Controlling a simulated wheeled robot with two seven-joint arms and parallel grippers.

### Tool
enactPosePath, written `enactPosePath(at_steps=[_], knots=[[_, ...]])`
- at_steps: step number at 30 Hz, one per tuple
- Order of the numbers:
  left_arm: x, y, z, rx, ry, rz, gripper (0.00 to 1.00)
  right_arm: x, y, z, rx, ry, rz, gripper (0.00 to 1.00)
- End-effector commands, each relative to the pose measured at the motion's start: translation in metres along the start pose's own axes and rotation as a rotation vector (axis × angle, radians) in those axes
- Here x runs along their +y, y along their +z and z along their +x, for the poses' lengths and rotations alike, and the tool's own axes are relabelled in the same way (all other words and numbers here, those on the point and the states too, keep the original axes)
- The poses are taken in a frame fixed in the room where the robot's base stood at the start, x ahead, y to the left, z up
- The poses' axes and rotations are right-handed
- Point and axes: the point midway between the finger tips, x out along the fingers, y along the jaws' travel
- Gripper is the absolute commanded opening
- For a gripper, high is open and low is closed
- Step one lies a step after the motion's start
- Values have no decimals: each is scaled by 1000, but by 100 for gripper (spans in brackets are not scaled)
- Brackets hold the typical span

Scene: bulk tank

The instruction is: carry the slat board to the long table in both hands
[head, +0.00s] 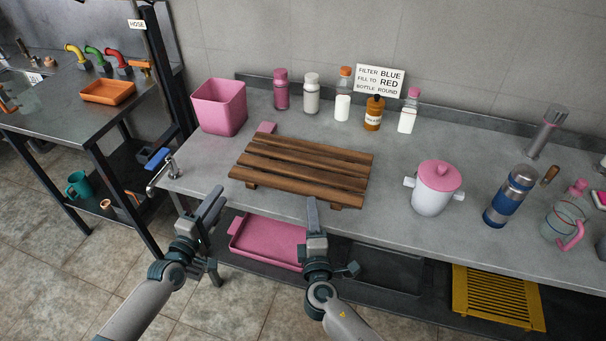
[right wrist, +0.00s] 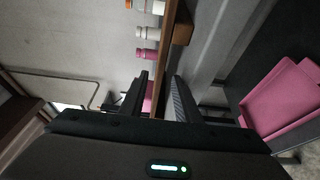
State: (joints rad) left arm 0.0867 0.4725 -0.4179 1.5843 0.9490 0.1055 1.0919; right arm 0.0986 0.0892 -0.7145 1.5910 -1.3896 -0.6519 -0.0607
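The brown wooden slat board (head: 300,165) lies flat on its cross feet on the grey counter (head: 385,225), near its front edge. It shows edge-on in the right wrist view (right wrist: 169,45). My left gripper (head: 214,203) is in front of the board's left end, apart from it, its two fingers spread and empty. My right gripper (head: 312,203) is at the board's front edge, right of its middle. In the right wrist view its fingers (right wrist: 160,98) are parted, with the board's edge ahead of the gap. I cannot tell whether it touches. Which surface is the long table is unclear.
A pink bin (head: 219,106) stands behind the board's left end. Several bottles and a sign (head: 380,80) line the back. A white pot with pink lid (head: 436,190) and a blue flask (head: 509,197) stand right. A steel bench (head: 60,115) stands left, across a gap.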

Motion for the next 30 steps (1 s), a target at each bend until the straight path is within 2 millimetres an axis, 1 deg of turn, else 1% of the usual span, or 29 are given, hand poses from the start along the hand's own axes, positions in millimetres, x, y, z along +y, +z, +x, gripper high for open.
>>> enactPosePath(at_steps=[1,4,7,10,15,30], knots=[[0,0,0,0,0,0,30,-1,0,-10,0,-2,1,30],[0,0,0,0,0,0,30,-1,0,-26,-1,-2,0,30],[0,0,0,0,0,0,30,-1,0,-38,-1,-1,0,30],[0,0,0,0,0,0,30,0,0,-45,-1,0,0,30],[0,0,0,0,0,0,30,0,0,-50,-1,0,0,30],[0,0,0,0,0,0,30,0,0,-50,-1,0,-1,30]])
